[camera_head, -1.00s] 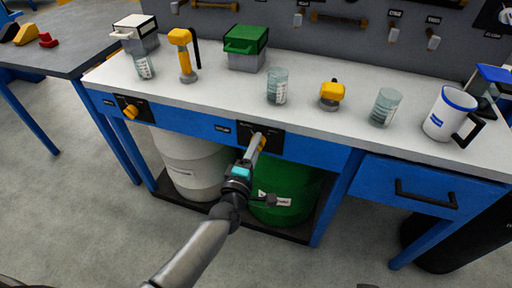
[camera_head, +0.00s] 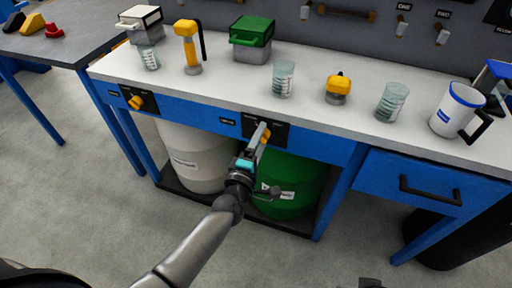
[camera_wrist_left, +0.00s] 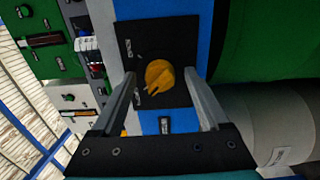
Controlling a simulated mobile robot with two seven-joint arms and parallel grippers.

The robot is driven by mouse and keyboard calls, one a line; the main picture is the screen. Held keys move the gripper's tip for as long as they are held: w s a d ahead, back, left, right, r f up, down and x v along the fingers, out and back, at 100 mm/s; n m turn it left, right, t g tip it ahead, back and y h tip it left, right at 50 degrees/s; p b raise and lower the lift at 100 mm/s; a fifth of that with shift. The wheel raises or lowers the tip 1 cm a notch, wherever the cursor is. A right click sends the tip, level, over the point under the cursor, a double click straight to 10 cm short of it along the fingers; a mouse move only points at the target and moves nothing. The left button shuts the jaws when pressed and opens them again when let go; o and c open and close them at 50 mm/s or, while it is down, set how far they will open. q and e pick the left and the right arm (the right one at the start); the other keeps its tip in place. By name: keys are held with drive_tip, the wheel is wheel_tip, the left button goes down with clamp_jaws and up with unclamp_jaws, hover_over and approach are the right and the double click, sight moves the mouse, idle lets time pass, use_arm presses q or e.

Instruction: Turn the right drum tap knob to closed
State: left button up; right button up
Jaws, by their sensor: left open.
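The right drum tap knob (camera_wrist_left: 160,76) is yellow and sits on a black plate (camera_wrist_left: 175,32) on the bench's blue front rail. In the left wrist view its notched end points to the lower left, toward a small label too small to read. My left gripper (camera_head: 263,127) is in front of this plate, above the green drum (camera_head: 292,190). It is open, with one finger on each side of the knob and gaps showing between. In the head view the fingers hide most of the knob.
The left yellow knob (camera_head: 136,102) is on its own plate above the white drum (camera_head: 195,160). Beakers, a mug (camera_head: 455,110) and yellow devices stand on the white bench top (camera_head: 225,88). A drawer (camera_head: 425,188) is at right. The floor in front is clear.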

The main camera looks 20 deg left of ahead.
use_arm(q)
drive_tip(key=s+p, duration=0.3)
drive_tip(key=s, duration=1.2)
drive_tip(key=shift+a+p, duration=0.25)
drive_tip(key=shift+p, duration=0.1)
use_arm(e)
drive_tip(key=s+f+g, duration=0.1)
drive_tip(key=s+f, duration=0.2)
drive_tip(key=f, duration=0.4)
drive_tip(key=shift+d, duration=0.25)
use_arm(q)
drive_tip(key=shift+s+f, duration=0.1)
use_arm(e)
drive_tip(key=shift+s+f, duration=0.1)
drive_tip(key=shift+s, duration=0.05)
